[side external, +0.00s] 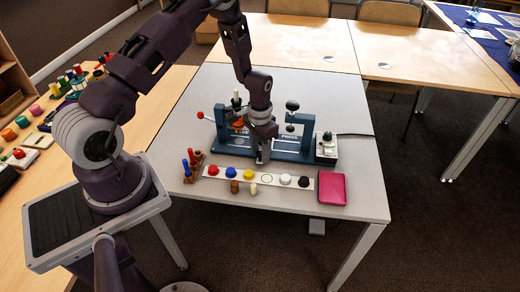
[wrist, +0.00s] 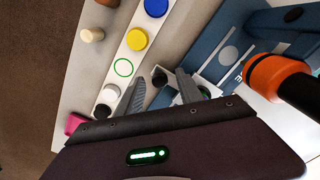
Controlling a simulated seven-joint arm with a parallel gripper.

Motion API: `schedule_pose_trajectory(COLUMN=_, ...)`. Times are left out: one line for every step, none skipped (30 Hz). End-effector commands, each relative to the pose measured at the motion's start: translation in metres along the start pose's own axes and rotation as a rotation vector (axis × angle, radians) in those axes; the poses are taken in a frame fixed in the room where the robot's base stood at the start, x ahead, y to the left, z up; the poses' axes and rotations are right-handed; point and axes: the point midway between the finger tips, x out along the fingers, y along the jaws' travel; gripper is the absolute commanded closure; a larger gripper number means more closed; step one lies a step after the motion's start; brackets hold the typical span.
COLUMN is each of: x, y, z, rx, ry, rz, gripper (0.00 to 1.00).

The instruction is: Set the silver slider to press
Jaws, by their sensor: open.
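The blue station (side external: 290,150) stands across the grey table, with PRESS lettered on its right part. My gripper (side external: 261,160) points down at the front of the station, near its middle. In the wrist view its open fingers (wrist: 159,76) are on either side of a small dark round knob (wrist: 160,78). I cannot tell whether they touch it. A pale silvery piece (wrist: 212,72) on the blue base shows beside the right finger and is partly hidden by it. It seems to be the silver slider, with the knob at its near end, but its setting cannot be read.
A white strip (side external: 225,173) in front carries coloured discs and an empty green ring. Two small pegs (side external: 253,189) stand before it. A pink tray (side external: 332,189) is at the right, with a grey control box (side external: 326,148) behind it. An orange part (wrist: 272,78) rises close beside the gripper.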

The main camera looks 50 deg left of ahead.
Motion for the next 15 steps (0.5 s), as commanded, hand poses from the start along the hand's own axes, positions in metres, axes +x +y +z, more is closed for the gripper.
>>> schedule_pose_trajectory(x=-0.0001, y=0.0, z=0.0001, rx=0.0, ry=0.0, rz=0.0, gripper=0.57)
schedule_pose_trajectory(x=-0.0002, y=0.0001, z=0.0001, rx=0.0, ry=0.0, rz=0.0, gripper=0.59)
schedule_pose_trajectory(x=-0.0002, y=0.0001, z=0.0001, rx=0.0, ry=0.0, rz=0.0, gripper=0.67)
schedule_pose_trajectory(x=-0.0003, y=0.0001, z=0.0002, rx=0.0, ry=0.0, rz=0.0, gripper=0.72)
schedule_pose_trajectory(x=-0.0003, y=0.0001, z=0.0002, rx=0.0, ry=0.0, rz=0.0, gripper=0.78)
schedule_pose_trajectory(x=-0.0003, y=0.0001, z=0.0002, rx=0.0, ry=-0.001, rz=0.0, gripper=0.86)
schedule_pose_trajectory(x=-0.0004, y=0.0001, z=0.0002, rx=0.0, ry=-0.001, rz=0.0, gripper=0.92)
schedule_pose_trajectory(x=-0.0004, y=0.0001, z=0.0002, rx=0.0, ry=-0.001, rz=0.0, gripper=0.98)
schedule_pose_trajectory(x=-0.0004, y=0.0001, z=0.0002, rx=0.0, ry=-0.001, rz=0.0, gripper=1.0)
schedule_pose_trajectory(x=-0.0004, y=0.0001, z=0.0002, rx=0.0, ry=-0.001, rz=0.0, gripper=1.0)
schedule_pose_trajectory(x=-0.0005, y=0.0002, z=0.0003, rx=0.0, ry=-0.001, rz=0.0, gripper=1.0)
schedule_pose_trajectory(x=-0.0005, y=0.0002, z=0.0003, rx=0.0, ry=-0.001, rz=0.0, gripper=1.0)
schedule_pose_trajectory(x=-0.0005, y=0.0002, z=0.0003, rx=0.0, ry=-0.001, rz=0.0, gripper=1.0)
schedule_pose_trajectory(x=-0.0005, y=0.0002, z=0.0003, rx=0.0, ry=-0.001, rz=0.0, gripper=1.0)
schedule_pose_trajectory(x=-0.0006, y=0.0002, z=0.0003, rx=0.0, ry=-0.001, rz=0.0, gripper=1.0)
